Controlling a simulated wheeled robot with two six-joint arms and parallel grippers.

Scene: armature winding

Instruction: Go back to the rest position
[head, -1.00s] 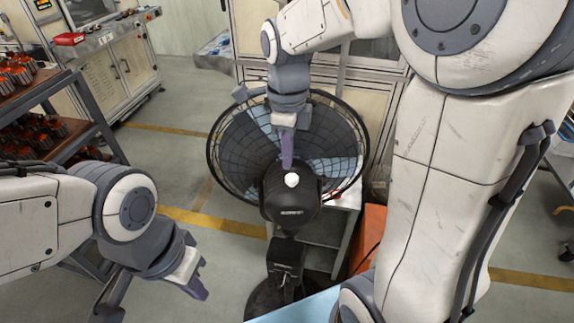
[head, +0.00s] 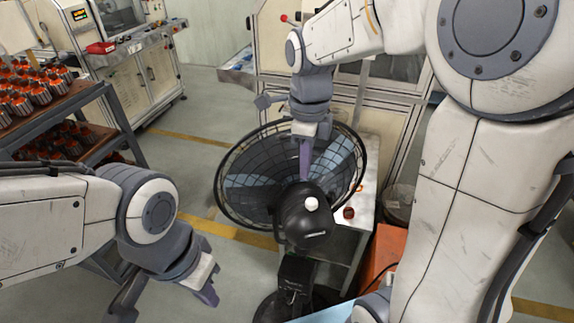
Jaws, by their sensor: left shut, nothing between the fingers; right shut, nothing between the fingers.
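My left gripper (head: 208,291) hangs over the floor at the lower left, pointing down and to the right. Its fingers are together and hold nothing. My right gripper (head: 305,160) points down in the middle of the head view, in front of the fan's cage in the picture. Its purple fingers are together and hold nothing. Its tips show just above the fan's motor housing; I cannot tell whether they touch it.
A black pedestal fan (head: 232,190) stands in the middle, close to my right gripper. A shelf rack with several orange-topped armatures (head: 38,95) is at the left. A machine cabinet (head: 275,80) stands behind the fan. An orange box (head: 385,250) is right of the fan. Floor is clear at left centre.

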